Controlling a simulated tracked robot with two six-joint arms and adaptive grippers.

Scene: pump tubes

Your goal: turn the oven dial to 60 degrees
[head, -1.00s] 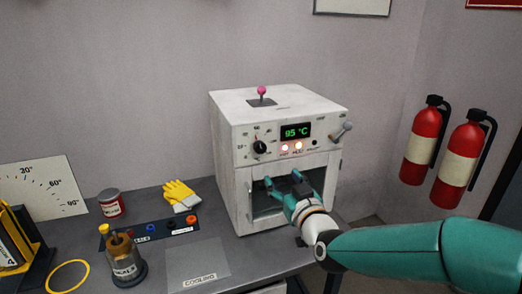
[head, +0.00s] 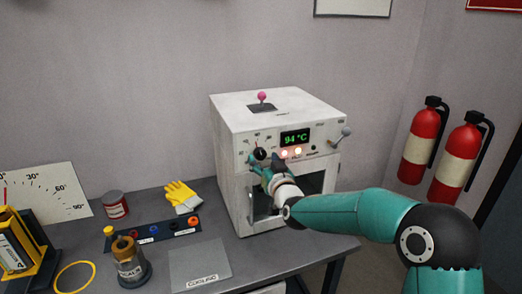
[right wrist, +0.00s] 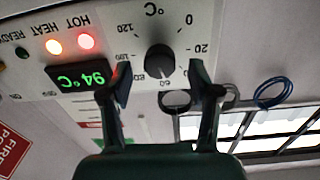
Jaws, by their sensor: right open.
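The white oven (head: 232,180) stands on the bench, and its green display (head: 295,137) reads 94 °C. The black dial (head: 260,154) is on the left of its front panel. In the right wrist view the dial (right wrist: 160,60) sits inside a printed scale, seen upside down; I cannot read its pointer surely. My right gripper (head: 266,164) is at the panel, just in front of the dial and partly covering it. In the right wrist view its open fingers (right wrist: 163,80) stand on either side of the dial, with gaps visible. My left gripper is not in view.
A pink-knobbed lever (head: 262,97) is on the oven's top, and a grey-knobbed lever (head: 346,131) is on its right front. Yellow gloves (head: 181,193), a red can (head: 115,204) and a brass-topped bottle (head: 129,265) are on the bench. Two fire extinguishers hang right.

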